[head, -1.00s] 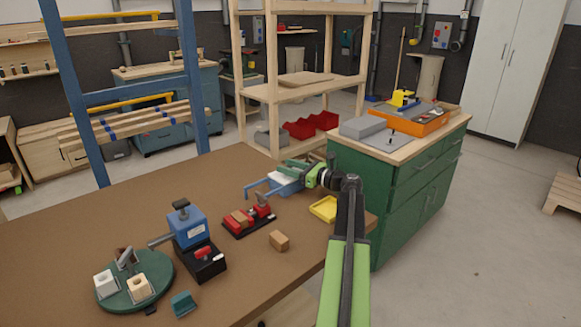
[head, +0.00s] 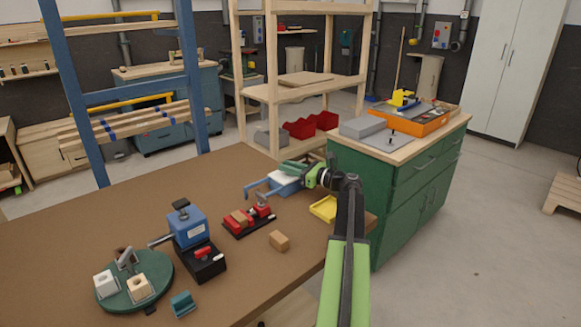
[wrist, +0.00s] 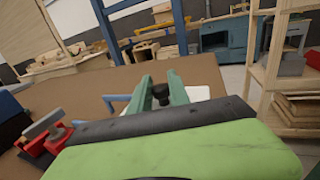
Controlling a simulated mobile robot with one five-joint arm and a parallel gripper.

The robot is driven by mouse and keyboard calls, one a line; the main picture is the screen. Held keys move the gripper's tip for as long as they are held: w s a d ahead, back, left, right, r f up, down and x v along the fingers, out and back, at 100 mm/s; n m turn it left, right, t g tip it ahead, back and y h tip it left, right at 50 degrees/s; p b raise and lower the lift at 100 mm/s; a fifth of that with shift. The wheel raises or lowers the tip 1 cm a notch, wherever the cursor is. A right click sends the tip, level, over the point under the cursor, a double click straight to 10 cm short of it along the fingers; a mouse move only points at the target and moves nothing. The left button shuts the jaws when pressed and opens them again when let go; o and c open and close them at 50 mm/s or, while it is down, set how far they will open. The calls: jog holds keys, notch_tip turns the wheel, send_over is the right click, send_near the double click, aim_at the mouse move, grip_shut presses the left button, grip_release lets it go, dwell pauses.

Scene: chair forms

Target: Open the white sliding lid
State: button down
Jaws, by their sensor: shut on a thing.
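The white sliding lid (head: 279,176) lies on top of a blue box (head: 287,187) at the far right of the brown table. In the wrist view, a pale part of the lid (wrist: 198,93) shows right of the fingers. My gripper (head: 291,168) reaches over the box from the right. In the wrist view, its two teal fingers (wrist: 161,93) are shut on a small dark knob (wrist: 160,90), which appears to belong to the lid. My gripper and wrist hide part of the lid and box.
Left of the box are a red fixture (head: 248,217), a wooden block (head: 279,241) and a blue-and-black device (head: 190,227). A yellow tray (head: 324,208) lies close by at the table's right edge. A green cabinet (head: 390,195) stands beyond it.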

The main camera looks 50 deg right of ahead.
jog(key=shift+a, duration=0.1)
dwell(0.8)
jog(key=a, duration=1)
jog(key=shift+w+a, duration=0.1)
jog(key=shift+w, duration=0.2)
jog(key=c, duration=1.2)
grip_release()
jog(key=shift+c, duration=0.2)
jog(key=v, duration=1.7)
jog(key=shift+s, duration=0.15)
